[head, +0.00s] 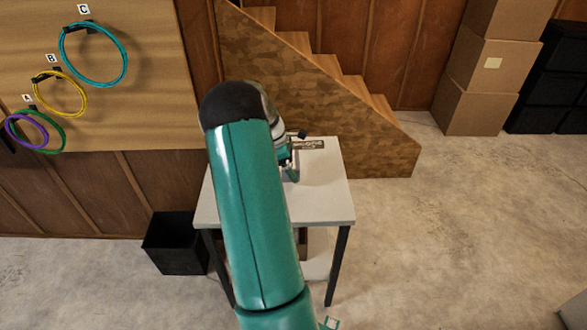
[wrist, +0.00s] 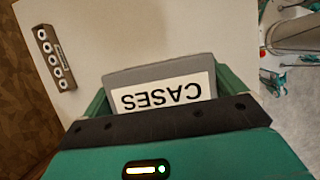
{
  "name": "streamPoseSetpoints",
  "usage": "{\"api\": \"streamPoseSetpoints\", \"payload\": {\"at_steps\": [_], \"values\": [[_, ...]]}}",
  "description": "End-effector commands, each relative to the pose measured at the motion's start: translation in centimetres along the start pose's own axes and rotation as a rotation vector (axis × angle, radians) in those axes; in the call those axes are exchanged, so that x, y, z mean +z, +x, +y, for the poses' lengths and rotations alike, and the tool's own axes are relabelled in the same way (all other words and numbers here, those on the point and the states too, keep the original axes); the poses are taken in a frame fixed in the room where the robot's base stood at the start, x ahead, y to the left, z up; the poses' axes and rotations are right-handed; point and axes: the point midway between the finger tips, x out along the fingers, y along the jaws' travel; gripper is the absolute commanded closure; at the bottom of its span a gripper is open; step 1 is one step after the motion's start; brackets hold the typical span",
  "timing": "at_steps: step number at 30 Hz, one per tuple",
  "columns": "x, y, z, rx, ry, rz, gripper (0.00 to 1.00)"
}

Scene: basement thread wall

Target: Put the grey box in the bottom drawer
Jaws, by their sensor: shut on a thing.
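The grey box (wrist: 150,78) carries a white label reading CASES, upside down in the wrist view. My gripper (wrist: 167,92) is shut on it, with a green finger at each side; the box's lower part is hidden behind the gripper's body. In the head view my gripper (head: 290,172) is mostly hidden behind my arm, over the white table (head: 325,200); the box cannot be made out there. I cannot tell the box's height above the tabletop. No drawer can be made out in either view.
A small brown rack with several round pieces (head: 307,144) is on the table's far part; it also shows in the wrist view (wrist: 57,58). A black bin (head: 175,243) stands left of the table. Stairs (head: 320,95) rise behind. Coloured loops (head: 94,53) hang on the wall.

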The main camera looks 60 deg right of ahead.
Motion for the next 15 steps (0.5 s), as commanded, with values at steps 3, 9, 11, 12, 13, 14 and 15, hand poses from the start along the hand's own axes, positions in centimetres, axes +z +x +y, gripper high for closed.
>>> {"api": "streamPoseSetpoints", "payload": {"at_steps": [3,9,11,12,13,14,15], "values": [[0.7,-2.8,-2.1,0.005,0.0,0.001,0.33],[0.8,-5.3,-6.7,0.002,-0.002,0.001,0.33],[0.8,-5.9,-7.9,0.002,-0.001,0.002,0.33],[0.8,-6.2,-8.6,0.002,-0.001,0.002,0.33],[0.8,-6.5,-9.1,0.003,-0.001,0.002,0.33],[0.8,-6.6,-9.5,0.002,-0.001,0.001,0.33],[0.8,-6.9,-10.0,0.003,-0.001,0.001,0.33]]}}
